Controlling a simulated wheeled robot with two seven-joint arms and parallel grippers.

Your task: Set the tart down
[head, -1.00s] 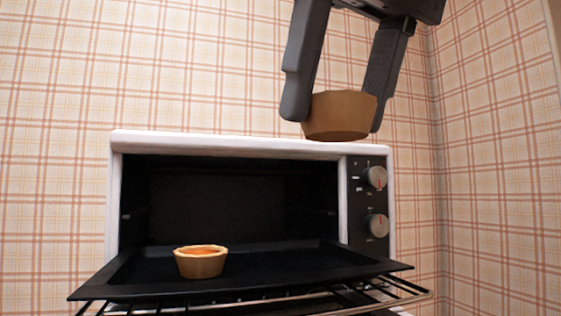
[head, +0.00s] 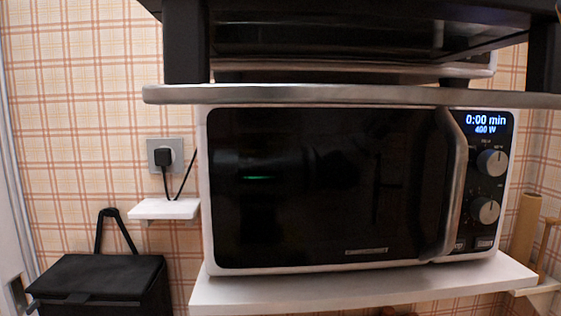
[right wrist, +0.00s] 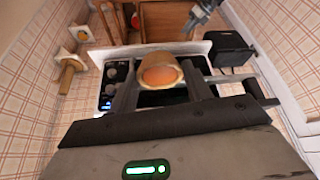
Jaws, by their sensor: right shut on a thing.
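The tart (right wrist: 160,74) shows in the right wrist view, with a tan crust and an orange filling facing the camera. My right gripper (right wrist: 160,88) is shut on it, one finger on each side. The tart is held in front of the microwave, apart from any surface as far as I can see. A grey jointed part (right wrist: 203,15) at the top of this view looks like my left gripper; its jaws are too small to read. Neither gripper shows in the head view. The other tart and the oven's tray top are out of sight.
A closed microwave (head: 330,190) stands on a white shelf (head: 350,291). Above it is a grey-edged shelf (head: 330,96) with dark equipment on it. A plug (head: 163,157), a small white ledge (head: 165,209) and a black box-like bag (head: 100,285) are at left.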

